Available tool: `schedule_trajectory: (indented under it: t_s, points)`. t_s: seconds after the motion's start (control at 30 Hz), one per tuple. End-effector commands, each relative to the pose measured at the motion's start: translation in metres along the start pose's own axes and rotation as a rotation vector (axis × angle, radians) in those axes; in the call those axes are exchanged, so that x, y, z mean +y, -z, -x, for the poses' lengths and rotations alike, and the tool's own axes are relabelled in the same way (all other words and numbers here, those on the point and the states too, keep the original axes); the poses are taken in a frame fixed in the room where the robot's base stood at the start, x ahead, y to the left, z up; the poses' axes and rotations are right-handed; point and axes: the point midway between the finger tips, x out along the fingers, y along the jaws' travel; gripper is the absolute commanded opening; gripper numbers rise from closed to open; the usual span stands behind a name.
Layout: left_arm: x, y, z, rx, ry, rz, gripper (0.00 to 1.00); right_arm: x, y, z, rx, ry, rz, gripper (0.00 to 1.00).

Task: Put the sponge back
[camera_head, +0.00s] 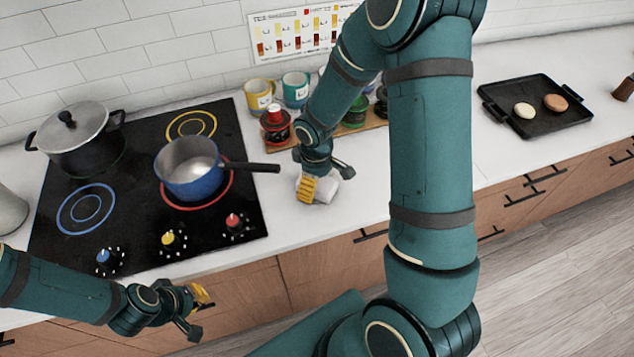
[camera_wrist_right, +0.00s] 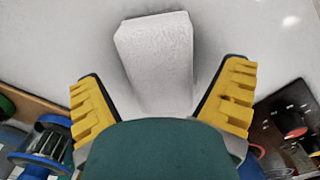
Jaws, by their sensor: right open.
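The sponge, a whitish block (camera_wrist_right: 155,50), lies on the white counter and also shows in the head view (camera_head: 324,190), right of the stove. My right gripper (camera_head: 325,179) is just above it, pointing down at the counter. In the right wrist view the right gripper (camera_wrist_right: 163,88) is open, with a yellow-padded finger on either side of the block's near part and a gap to each. The palm hides the block's near end. My left gripper (camera_head: 197,310) is open and empty in front of the counter's front edge, below the stove knobs.
A blue pot (camera_head: 188,178) has its dark handle (camera_head: 252,167) reaching toward the right gripper. A red-and-black jar (camera_head: 275,127) and mugs (camera_head: 296,88) stand behind it. A black tray (camera_head: 545,120) is at right. My right arm hides part of the counter.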

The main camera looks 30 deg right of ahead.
Motion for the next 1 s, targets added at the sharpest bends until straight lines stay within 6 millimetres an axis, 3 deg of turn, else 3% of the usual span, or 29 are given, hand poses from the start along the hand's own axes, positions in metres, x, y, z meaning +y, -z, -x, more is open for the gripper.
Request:
schedule_trajectory:
  t_s: [0.3, 0.5, 0.7, 1.0]
  points:
    - [0.003, 0.001, 0.009, -0.001, -0.002, 0.000, 0.00, 0.000, 0.000, 0.067, 0.004, -0.002, -0.002, 0.95]
    - [0.004, 0.001, 0.012, -0.001, -0.002, 0.000, 0.00, 0.000, 0.000, 0.097, 0.002, -0.001, -0.001, 0.95]
    - [0.004, 0.001, 0.012, -0.001, -0.003, 0.000, 0.00, 0.000, 0.000, 0.108, 0.000, 0.000, 0.000, 0.95]
    - [0.004, 0.001, 0.012, -0.001, -0.003, 0.000, 0.00, 0.000, 0.000, 0.109, 0.000, 0.001, 0.000, 0.95]
